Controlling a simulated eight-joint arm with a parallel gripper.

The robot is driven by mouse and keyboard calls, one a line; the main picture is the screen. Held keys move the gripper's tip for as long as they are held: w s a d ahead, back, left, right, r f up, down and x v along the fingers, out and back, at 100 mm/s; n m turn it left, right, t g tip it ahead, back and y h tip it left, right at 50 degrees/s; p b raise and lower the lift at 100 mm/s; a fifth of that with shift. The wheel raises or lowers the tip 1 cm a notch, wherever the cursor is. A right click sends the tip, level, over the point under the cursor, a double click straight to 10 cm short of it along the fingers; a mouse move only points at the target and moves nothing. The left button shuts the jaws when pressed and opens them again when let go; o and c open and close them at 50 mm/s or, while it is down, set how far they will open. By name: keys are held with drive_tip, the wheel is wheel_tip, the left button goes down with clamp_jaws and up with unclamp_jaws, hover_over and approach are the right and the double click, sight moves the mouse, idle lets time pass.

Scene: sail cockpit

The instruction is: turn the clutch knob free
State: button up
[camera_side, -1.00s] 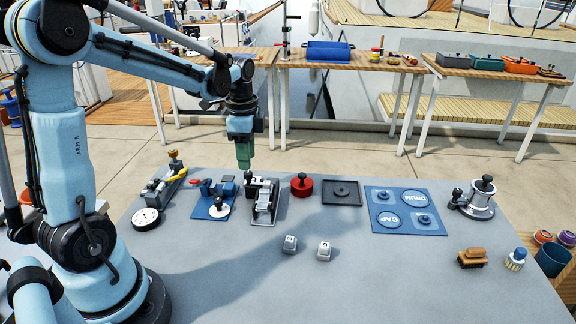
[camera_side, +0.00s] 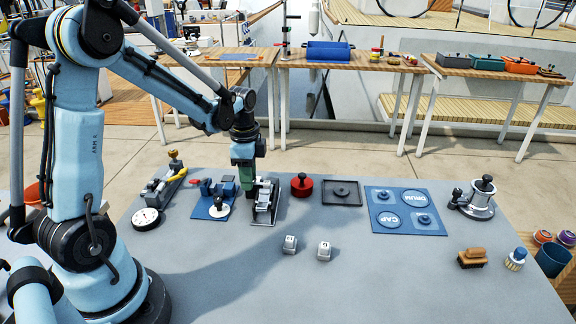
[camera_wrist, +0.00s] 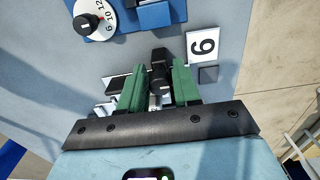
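A grey metal clutch unit (camera_side: 264,202) with dark upright parts stands on the grey table. A black knob or lever end (camera_wrist: 160,70) on it shows between my fingers in the wrist view. My gripper (camera_side: 250,190) points down at the left rear of the unit. In the wrist view its two green fingers (camera_wrist: 160,78) stand apart, one on each side of the black part. Contact between fingers and black part cannot be made out. The fingers hide part of the unit, and a white plate marked 6 (camera_wrist: 205,46) lies beside them.
A blue fixture with a white dial (camera_side: 218,209) stands close on the left, its dial also in the wrist view (camera_wrist: 103,19). A red round knob (camera_side: 302,186) and a dark tray (camera_side: 343,192) are to the right. The front middle of the table is clear apart from two small cubes.

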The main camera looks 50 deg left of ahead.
clamp_jaws()
drive_tip(key=shift+c, duration=2.1)
unclamp_jaws()
drive_tip(key=n, duration=0.4)
drive_tip(key=shift+w, duration=0.1)
